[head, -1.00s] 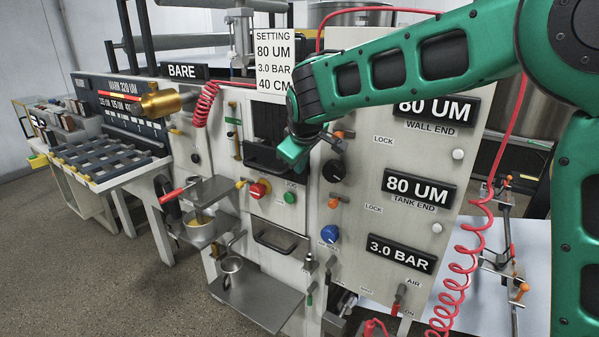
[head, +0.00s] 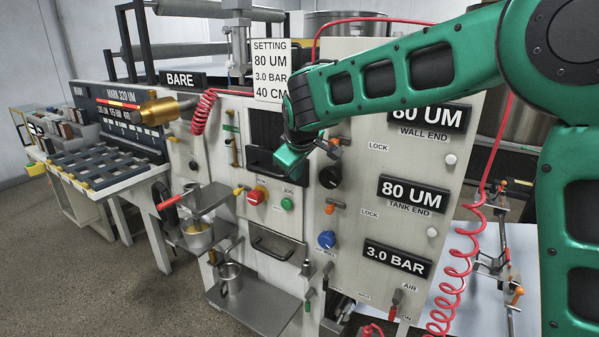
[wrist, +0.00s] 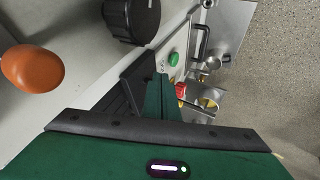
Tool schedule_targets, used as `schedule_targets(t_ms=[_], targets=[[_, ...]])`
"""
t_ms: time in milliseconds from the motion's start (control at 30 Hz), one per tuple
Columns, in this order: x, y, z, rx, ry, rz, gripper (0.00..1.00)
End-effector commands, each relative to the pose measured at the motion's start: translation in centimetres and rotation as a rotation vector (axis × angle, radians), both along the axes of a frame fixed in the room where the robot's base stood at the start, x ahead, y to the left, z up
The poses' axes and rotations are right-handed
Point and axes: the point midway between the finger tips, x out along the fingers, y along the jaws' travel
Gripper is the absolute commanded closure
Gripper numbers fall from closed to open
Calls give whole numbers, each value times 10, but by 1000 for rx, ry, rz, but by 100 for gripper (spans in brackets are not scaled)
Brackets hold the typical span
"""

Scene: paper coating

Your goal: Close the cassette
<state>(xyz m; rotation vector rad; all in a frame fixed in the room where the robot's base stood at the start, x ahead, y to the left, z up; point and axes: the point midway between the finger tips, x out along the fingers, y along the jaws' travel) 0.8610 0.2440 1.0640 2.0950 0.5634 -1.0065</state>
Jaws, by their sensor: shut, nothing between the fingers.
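A dark front with a black bar-like edge (head: 272,165) sits at the opening in the machine's pale face in the head view. I take it to be the cassette, but cannot tell how far out it stands. My gripper (head: 290,160) is green, shut and empty, at the right end of this dark front. In the wrist view the gripper's fingers (wrist: 160,98) lie together beside a black ribbed part (wrist: 128,84), seemingly the same cassette. I cannot tell whether they touch. The gripper and wrist hide part of the opening.
A black knob (head: 330,177) and orange-tipped levers lie right of the gripper. A red button (head: 257,195) and green button (head: 287,203) sit below. A metal shelf (head: 262,304) juts out low. A coiled red hose (head: 449,285) hangs at right. Open floor lies front left.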

Motion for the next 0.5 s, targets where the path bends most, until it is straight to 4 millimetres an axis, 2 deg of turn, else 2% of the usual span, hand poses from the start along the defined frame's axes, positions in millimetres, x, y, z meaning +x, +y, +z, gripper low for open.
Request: schedule_targets(t_ms=[300,500], targets=[[-42,-1,50,3,3,4,100],[-59,-2,71,2,4,5,100]])
